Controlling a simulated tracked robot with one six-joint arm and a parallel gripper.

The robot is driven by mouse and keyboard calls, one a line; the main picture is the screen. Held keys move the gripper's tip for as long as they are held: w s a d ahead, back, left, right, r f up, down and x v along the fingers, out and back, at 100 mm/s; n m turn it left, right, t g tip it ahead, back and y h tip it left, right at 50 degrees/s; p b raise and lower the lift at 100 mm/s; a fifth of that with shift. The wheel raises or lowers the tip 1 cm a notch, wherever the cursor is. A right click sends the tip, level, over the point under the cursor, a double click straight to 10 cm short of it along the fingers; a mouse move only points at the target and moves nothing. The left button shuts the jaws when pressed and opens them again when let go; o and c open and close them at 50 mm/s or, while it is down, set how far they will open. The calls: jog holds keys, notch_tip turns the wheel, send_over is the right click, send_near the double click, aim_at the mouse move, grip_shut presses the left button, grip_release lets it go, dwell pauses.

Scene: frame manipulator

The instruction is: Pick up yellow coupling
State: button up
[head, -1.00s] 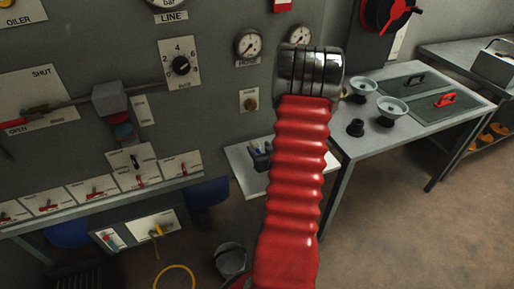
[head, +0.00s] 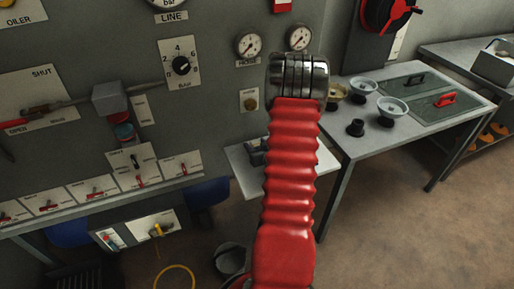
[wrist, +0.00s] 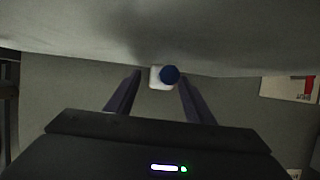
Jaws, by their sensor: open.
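A small yellow fitting (head: 157,230) sits on the front of a white panel below the shelf in the head view; I cannot tell for sure that it is the yellow coupling. My gripper (wrist: 160,76) is open in the wrist view, its two dark fingers apart. A white block (wrist: 156,83) with a round blue face (wrist: 170,75) shows between and beyond the fingertips, and nothing is visibly held. No yellow thing shows in the wrist view. In the head view my red-sleeved arm rises to a silver joint, and the gripper itself is hidden.
A yellow hose loop (head: 174,278) lies low by a dark bucket (head: 230,259). The grey wall panel (head: 215,95) carries gauges and switches. A table (head: 345,148) at right holds bowls, a black knob and a green board. Brown floor (head: 400,240) is open at lower right.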

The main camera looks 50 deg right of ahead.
aim_at(256, 144)
grip_shut()
dwell(0.7)
jog(key=shift+r, duration=0.1)
jog(key=shift+r, duration=4.95)
jog(key=shift+s, duration=0.1)
